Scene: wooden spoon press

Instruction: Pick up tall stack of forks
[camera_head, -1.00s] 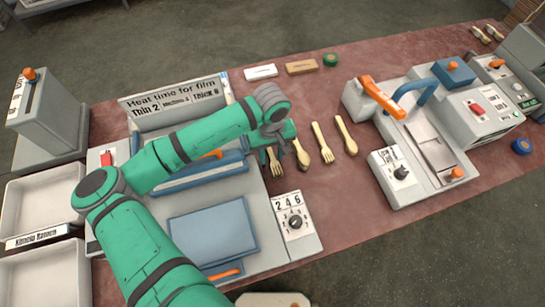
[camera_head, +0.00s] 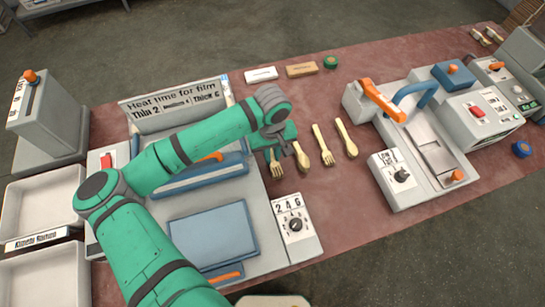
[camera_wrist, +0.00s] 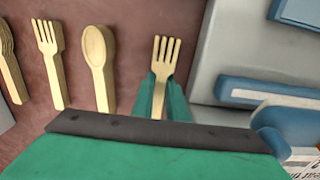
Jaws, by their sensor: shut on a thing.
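A wooden fork stack (camera_wrist: 166,52) sits between the two green fingers of my gripper (camera_wrist: 165,92) in the wrist view, tines pointing away from the palm. My gripper is shut on it; its height is hard to tell. In the head view, its tines (camera_head: 276,169) show just below my gripper (camera_head: 282,148), by the sealing machine's right edge. Another wooden fork stack (camera_head: 323,145) lies apart on the red table, with visibly thick sides in the wrist view (camera_wrist: 48,62).
A wooden spoon stack (camera_head: 300,156) lies close right of my gripper, and another spoon stack (camera_head: 346,138) farther right. The sealing machine (camera_head: 262,255) is left of the forks; a press with an orange handle (camera_head: 381,99) stands right. Small blocks (camera_head: 301,69) lie behind.

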